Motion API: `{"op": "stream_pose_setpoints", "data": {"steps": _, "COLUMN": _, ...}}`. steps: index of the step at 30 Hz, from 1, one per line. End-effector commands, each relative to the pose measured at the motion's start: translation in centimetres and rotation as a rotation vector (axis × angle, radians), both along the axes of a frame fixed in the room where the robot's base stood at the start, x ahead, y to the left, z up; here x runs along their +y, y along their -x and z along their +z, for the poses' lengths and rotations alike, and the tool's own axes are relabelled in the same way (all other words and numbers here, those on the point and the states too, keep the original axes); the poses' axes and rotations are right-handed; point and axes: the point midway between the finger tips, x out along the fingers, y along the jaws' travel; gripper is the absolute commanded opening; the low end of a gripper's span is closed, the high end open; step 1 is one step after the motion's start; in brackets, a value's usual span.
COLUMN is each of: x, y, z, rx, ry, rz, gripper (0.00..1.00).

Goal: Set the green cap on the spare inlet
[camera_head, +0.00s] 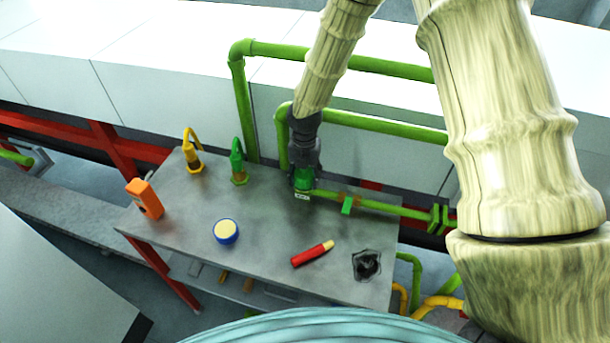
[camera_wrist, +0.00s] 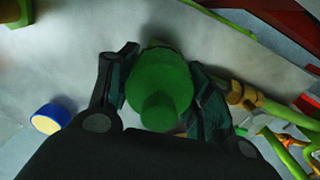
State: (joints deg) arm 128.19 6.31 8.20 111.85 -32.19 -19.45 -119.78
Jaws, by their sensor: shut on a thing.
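My gripper (camera_head: 304,160) points down over the back right of the grey bench and is shut on the green cap (camera_head: 303,181). In the wrist view the green cap (camera_wrist: 163,80), round with a knob, sits between my gripper's two dark fingers (camera_wrist: 160,100). The cap is at the left end of a green pipe (camera_head: 395,208) with a brass-coloured fitting (camera_wrist: 240,94). The spare inlet cannot be made out apart from the cap and pipe end. I cannot tell whether the cap is seated or just above it. A small pale label shows right below the cap.
The grey bench (camera_head: 185,225) holds a yellow hooked fitting (camera_head: 192,155), a green one (camera_head: 238,165), an orange box (camera_head: 145,198), a blue-rimmed round tub (camera_head: 226,232), a red marker (camera_head: 312,254) and a dark crumpled piece (camera_head: 367,264). Green pipes (camera_head: 240,105) rise behind my gripper.

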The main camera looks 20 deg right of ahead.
Motion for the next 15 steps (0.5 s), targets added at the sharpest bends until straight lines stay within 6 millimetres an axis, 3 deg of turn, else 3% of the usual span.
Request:
{"op": "stream_pose_setpoints", "data": {"steps": 3, "x": 0.01, "y": 0.0, "z": -0.03, "rx": 0.0, "ry": 0.0, "rz": 0.0, "gripper": 0.59}}
{"op": "stream_pose_setpoints", "data": {"steps": 15, "x": 0.0, "y": 0.01, "z": 0.34, "rx": 0.0, "ry": 0.0, "rz": 0.0, "gripper": 0.59}}
